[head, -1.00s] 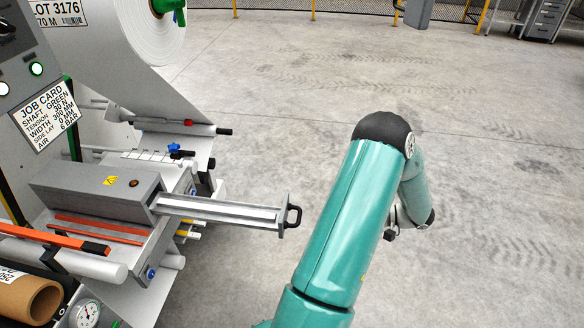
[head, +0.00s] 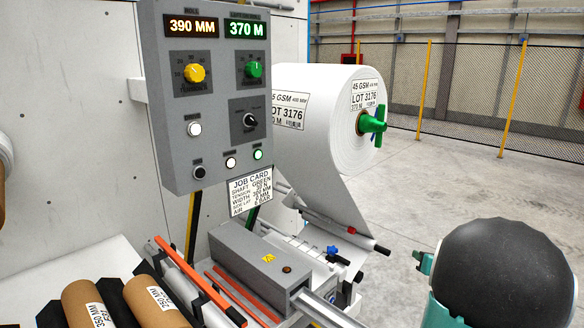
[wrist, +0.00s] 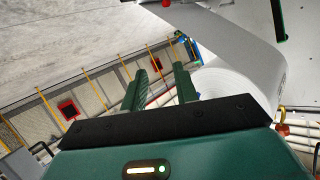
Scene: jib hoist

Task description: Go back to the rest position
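My gripper (wrist: 159,88) shows in the wrist view with its two green fingers apart and nothing between them. The wrist picture is tilted, and the white paper roll (wrist: 225,88) and its web show beyond the fingers to the right. In the head view a dark rounded joint of my arm fills the bottom right corner. The gripper itself cannot be made out there.
A grey control panel (head: 212,125), job card (head: 250,193) and white roll with green shaft end (head: 345,115) stand at the machine. A grey housing (head: 262,265) and brown cores (head: 92,300) lie below. Open floor (head: 470,190) spreads right, before a fence (head: 440,90).

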